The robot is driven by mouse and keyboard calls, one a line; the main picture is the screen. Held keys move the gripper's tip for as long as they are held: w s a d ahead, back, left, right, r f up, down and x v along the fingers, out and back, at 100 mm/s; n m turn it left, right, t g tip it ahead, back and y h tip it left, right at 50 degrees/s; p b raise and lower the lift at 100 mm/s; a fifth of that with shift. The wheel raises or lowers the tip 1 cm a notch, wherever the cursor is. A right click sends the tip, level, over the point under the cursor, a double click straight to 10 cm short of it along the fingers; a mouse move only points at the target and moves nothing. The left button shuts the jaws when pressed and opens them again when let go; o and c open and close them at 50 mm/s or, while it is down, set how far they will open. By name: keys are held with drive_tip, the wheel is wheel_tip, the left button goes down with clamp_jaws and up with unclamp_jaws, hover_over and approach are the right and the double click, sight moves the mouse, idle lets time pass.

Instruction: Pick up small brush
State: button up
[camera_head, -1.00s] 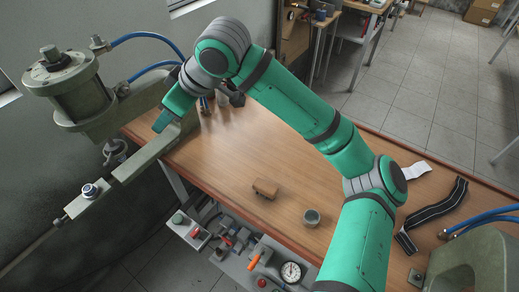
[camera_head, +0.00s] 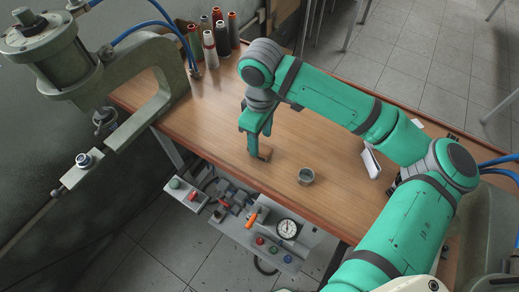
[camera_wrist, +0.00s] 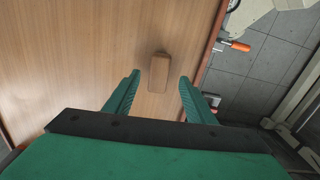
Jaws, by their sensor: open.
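The small brush (camera_wrist: 159,73) is a light brown wooden block lying on the table, near its front edge. In the wrist view it sits just beyond my fingertips, roughly centred between them, with a dark shadow at its far end. In the head view the brush (camera_head: 265,153) is partly hidden behind my gripper (camera_head: 254,150), which points down at it. In the wrist view my gripper (camera_wrist: 158,85) is open, with two green fingers apart and nothing between them. I cannot tell whether a finger touches the brush.
Several thread cones (camera_head: 215,35) stand at the back left of the table (camera_head: 215,110). A green-grey press frame (camera_head: 165,70) is at left. A control panel with an orange handle (camera_head: 252,219) lies below the front edge.

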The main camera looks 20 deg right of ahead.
sight(260, 147)
drive_tip(key=shift+w+f, duration=0.15)
drive_tip(key=shift+f, duration=2.55)
drive_tip(key=c, duration=1.2)
